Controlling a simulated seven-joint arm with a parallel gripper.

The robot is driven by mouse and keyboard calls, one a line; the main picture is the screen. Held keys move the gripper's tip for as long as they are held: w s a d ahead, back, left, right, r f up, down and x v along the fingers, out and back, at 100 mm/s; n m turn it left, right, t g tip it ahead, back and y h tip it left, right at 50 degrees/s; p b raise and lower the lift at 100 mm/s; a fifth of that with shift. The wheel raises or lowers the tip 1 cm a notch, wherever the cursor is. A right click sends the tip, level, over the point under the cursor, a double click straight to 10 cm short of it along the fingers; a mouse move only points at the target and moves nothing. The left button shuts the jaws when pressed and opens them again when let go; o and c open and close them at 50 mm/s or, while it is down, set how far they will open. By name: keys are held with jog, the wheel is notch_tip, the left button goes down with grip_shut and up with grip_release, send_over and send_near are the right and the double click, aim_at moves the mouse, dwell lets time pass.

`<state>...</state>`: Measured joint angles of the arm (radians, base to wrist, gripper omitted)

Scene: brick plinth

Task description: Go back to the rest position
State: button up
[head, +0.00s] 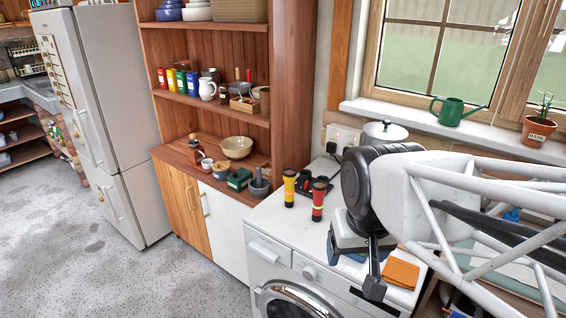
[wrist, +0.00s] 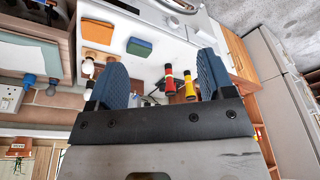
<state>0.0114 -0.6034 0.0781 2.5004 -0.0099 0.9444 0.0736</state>
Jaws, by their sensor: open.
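My gripper (wrist: 160,80) shows in the wrist view with its two blue ridged fingers spread wide apart and nothing between them. In the head view my gripper (head: 374,285) hangs at the end of my arm over the right part of the white worktop (head: 268,215). My arm hides part of that worktop. A yellow-and-black torch (head: 290,187) and a red-and-black torch (head: 319,199) stand upright on the worktop, left of my gripper and apart from it. The red torch (wrist: 170,82) and yellow torch (wrist: 190,84) also show in the wrist view, beyond the fingers.
A washing machine (head: 285,292) stands under the worktop. A black holder (head: 316,183) and a lidded pot (head: 384,132) are behind. A wooden shelf unit (head: 290,60) stands left; a watering can (head: 450,111) and plant pot (head: 537,132) stand on the sill.

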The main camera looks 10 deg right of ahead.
jog(key=shift+s+f+n, duration=0.2)
jog(key=shift+s, duration=0.25)
jog(key=shift+s+f+n, duration=0.15)
jog(key=shift+s+n, duration=0.05)
jog(key=shift+s, duration=0.25)
